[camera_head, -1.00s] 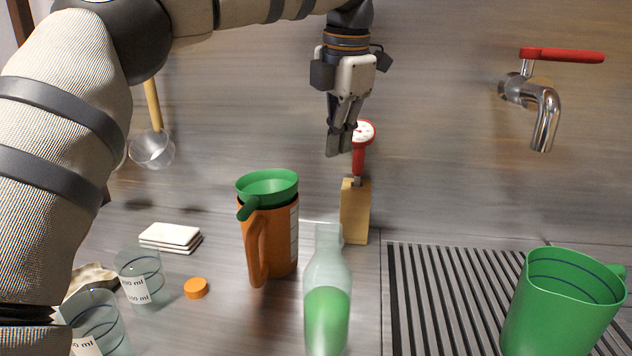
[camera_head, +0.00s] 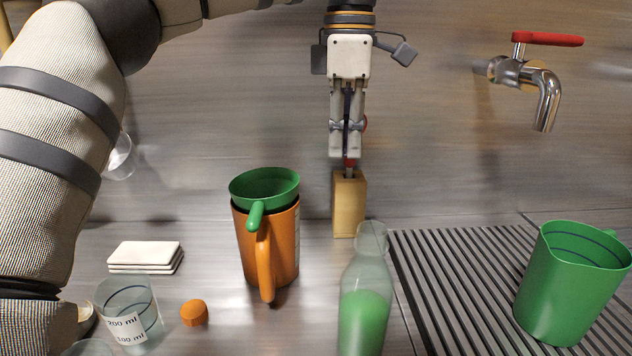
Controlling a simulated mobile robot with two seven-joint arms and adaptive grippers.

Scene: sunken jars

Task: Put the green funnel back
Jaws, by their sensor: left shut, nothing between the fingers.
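The green funnel (camera_head: 264,187) sits in the mouth of an orange jug (camera_head: 282,245), its handle pointing toward me above the jug's handle. My left gripper (camera_head: 349,160) points straight down, shut and empty, to the right of the funnel and higher in the picture. It is in front of a red dial thermometer (camera_head: 365,123) that stands in a wooden block (camera_head: 349,205); most of the thermometer is hidden behind the fingers. I cannot tell whether the fingers touch it. My right gripper is not in view.
A clear bottle with green liquid (camera_head: 364,310) stands right of the jug. A green jug (camera_head: 570,290) stands on the ribbed drainer (camera_head: 440,285) under a red-handled tap (camera_head: 540,80). White tiles (camera_head: 145,254), an orange cap (camera_head: 194,312) and a clear beaker (camera_head: 130,310) are at left.

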